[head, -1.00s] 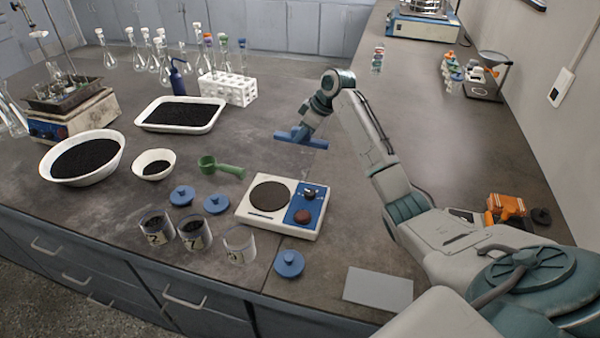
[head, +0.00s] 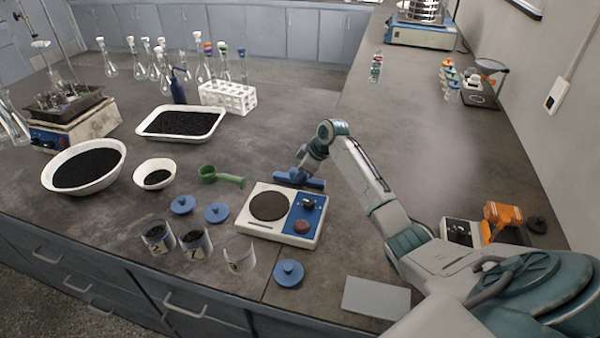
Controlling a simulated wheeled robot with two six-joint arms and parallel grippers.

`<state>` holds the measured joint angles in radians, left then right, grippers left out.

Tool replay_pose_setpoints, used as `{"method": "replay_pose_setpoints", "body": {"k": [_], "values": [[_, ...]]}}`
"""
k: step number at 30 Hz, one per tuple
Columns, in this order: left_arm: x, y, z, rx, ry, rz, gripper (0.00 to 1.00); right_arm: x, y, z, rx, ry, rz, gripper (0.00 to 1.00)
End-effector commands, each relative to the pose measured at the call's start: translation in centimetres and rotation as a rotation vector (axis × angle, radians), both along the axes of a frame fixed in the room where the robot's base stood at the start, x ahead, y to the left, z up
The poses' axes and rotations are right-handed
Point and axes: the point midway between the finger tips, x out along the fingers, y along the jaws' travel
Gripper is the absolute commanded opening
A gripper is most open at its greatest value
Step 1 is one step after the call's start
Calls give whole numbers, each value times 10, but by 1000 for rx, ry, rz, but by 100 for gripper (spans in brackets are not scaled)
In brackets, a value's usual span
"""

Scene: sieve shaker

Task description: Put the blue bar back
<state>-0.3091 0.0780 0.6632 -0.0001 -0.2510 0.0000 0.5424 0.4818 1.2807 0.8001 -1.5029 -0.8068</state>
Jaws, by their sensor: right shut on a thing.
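The blue bar (head: 315,183) is in my right gripper (head: 299,175). The gripper is shut on it and holds it roughly level, just behind the white hotplate-like device with the blue panel. Whether the bar touches the bench or hangs above it, I cannot tell. The sieve shaker (head: 420,33), a blue base with a stack of metal sieves, stands far back, its top cut off by the picture edge. My left gripper is out of view.
The white device (head: 272,229) sits in front of the bar. A green scoop (head: 220,177), blue lids (head: 217,212) and jars (head: 195,241) lie to its left. A white test-tube rack (head: 228,97) stands behind. An orange tool (head: 501,218) lies right.

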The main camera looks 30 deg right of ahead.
Motion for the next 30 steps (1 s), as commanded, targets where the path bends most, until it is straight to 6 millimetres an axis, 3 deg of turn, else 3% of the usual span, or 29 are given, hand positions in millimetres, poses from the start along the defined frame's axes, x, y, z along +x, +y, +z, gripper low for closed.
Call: {"method": "replay_pose_setpoints", "body": {"k": [7,8,11,23,30], "values": [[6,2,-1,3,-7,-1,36,0,0,-3,0,0,0,0],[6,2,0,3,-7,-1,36,0,0,-3,0,0,0,27],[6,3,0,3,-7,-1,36,0,0,-3,0,0,0,45],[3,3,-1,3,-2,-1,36,-2,-3,5,-2,-1,0,45],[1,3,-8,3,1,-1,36,-19,-19,45,-5,-3,-1,45]]}}
